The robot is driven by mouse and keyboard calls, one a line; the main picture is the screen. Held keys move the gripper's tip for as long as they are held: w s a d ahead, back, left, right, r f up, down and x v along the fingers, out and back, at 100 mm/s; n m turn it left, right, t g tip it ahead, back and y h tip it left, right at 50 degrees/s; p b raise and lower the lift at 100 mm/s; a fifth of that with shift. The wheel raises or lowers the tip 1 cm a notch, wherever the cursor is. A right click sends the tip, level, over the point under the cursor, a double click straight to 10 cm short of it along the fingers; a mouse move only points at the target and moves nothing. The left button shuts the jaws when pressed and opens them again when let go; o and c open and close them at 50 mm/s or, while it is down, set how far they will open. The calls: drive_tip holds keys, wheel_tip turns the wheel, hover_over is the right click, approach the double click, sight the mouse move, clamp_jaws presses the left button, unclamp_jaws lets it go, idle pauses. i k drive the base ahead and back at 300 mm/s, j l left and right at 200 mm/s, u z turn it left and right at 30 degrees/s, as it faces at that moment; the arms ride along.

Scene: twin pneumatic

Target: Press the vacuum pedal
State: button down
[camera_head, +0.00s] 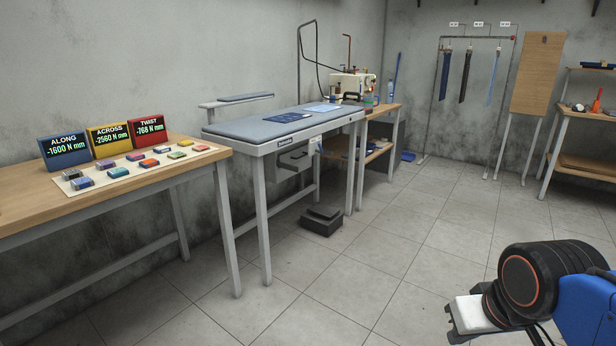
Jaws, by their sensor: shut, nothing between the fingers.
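The vacuum pedal (322,220) is a low black block with a stepped top. Part of my arm (525,285) shows at the lower right, with a black joint and a blue link, well apart from the pedal. I cannot see my gripper's fingers in this view.
A wooden bench (215,152) at left holds three display signs and several small coloured blocks. A second wooden table (385,110) stands behind the ironing table. A hanging rack (516,80) and a shelf unit (550,150) stand at the back right. The middle floor is clear.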

sight(318, 209)
drive_tip(key=i, duration=1.65)
drive_tip(key=i+j, duration=0.1)
drive_tip(key=i, duration=1.6)
drive_tip(key=l+z, duration=0.05)
drive_tip(key=l, duration=0.05)
